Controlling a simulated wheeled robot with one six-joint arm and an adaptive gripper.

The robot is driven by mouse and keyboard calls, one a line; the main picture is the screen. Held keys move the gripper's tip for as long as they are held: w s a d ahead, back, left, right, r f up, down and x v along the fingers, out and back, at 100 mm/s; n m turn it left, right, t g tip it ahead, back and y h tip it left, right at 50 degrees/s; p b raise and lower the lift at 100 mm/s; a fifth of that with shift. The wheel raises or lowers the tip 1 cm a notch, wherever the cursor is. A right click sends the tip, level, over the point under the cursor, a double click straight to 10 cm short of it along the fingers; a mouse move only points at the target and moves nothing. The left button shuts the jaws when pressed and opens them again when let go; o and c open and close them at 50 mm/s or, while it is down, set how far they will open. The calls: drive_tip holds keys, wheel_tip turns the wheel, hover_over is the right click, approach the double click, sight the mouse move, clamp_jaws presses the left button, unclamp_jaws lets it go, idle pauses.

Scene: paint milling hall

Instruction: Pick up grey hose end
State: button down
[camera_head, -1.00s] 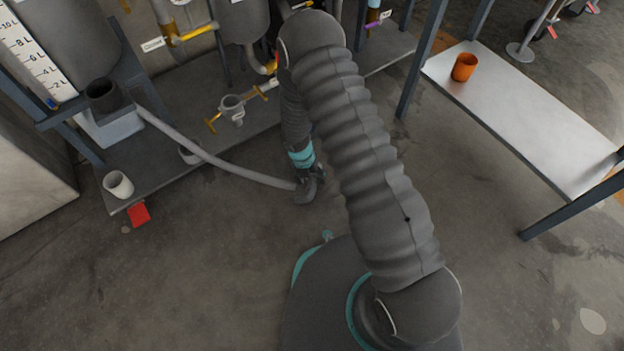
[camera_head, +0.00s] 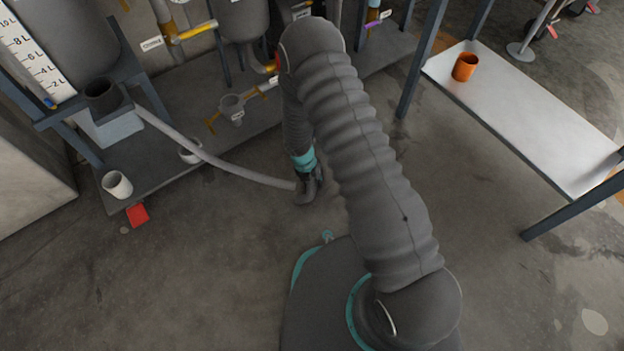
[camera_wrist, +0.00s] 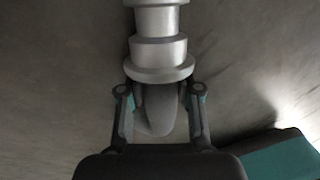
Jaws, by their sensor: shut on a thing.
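A grey hose (camera_head: 235,168) runs from the left-hand stand to my gripper (camera_head: 309,186) low over the floor in the head view. In the wrist view the grey hose end (camera_wrist: 158,60), with its stepped collars, sits between the two fingers of my gripper (camera_wrist: 160,105). The fingers are shut on it, one on each side. A curved grey part of the hose end hangs below the lowest collar. In the head view my gripper partly hides the hose end. I cannot tell whether it touches the floor.
A white cup (camera_head: 117,185) and a red object (camera_head: 138,215) are near the platform's left corner. A dark cup (camera_head: 102,96) is on the stand. An orange cup (camera_head: 465,66) sits on the metal bench (camera_head: 530,120) at right. The floor in front is clear.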

drive_tip(key=shift+w+r, duration=0.1)
drive_tip(key=shift+r, duration=0.45)
drive_tip(key=r, duration=0.2)
drive_tip(key=d+r+p, duration=0.1)
drive_tip(key=shift+r, duration=0.4)
drive_tip(key=s+d+r+p, duration=0.1)
drive_tip(key=d+r+p, duration=0.8)
drive_tip(key=d+r, duration=0.2)
drive_tip(key=shift+s+r, duration=0.25)
drive_tip(key=shift+r, duration=0.55)
